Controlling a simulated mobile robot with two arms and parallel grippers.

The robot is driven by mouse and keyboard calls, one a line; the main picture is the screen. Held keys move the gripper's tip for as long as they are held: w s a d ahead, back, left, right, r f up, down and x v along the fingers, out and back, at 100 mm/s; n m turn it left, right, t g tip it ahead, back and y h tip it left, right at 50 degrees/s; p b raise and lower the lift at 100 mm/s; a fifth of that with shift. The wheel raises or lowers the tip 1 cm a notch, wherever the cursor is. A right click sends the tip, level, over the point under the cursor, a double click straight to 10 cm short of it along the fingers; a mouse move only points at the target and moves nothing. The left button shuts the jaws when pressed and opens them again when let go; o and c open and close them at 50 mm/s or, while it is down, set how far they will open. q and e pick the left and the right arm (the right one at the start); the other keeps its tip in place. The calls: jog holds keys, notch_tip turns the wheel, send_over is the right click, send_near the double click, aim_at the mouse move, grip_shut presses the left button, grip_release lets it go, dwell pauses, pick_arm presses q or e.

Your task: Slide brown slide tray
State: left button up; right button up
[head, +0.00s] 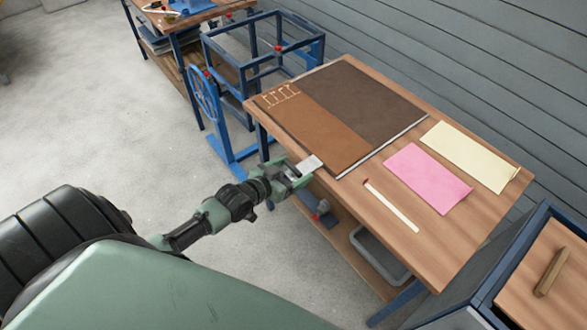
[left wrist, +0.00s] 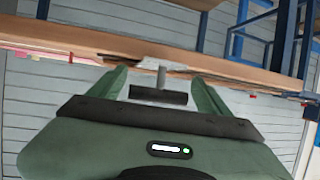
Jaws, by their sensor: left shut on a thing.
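The brown slide tray (head: 318,128) is a flat, lighter brown panel on the wooden table, beside a darker brown panel (head: 365,92). A pale plate (head: 310,163) sticks out at its near left end, over the table edge. My left gripper (head: 298,176) is at this plate, just off the table edge. In the left wrist view my left gripper (left wrist: 158,88) has its fingers on either side of a dark bar handle (left wrist: 158,97) on a short grey stem (left wrist: 161,77). It is shut on this handle. The exact finger contact is hard to see. My right gripper is out of view.
On the table (head: 450,250) lie a pink sheet (head: 428,178), a cream sheet (head: 470,155) and a pale stick (head: 391,205). A blue frame with a wheel (head: 205,95) stands left of the table. A grey bin (head: 380,255) sits on the lower shelf. Open floor lies left.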

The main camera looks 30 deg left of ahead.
pick_arm(q)
jog(key=shift+a, duration=0.1)
jog(key=o, duration=2)
jog(key=shift+s, duration=0.15)
jog(key=shift+o, duration=0.2)
jog(key=v, duration=0.8)
jog(key=shift+f, duration=0.1)
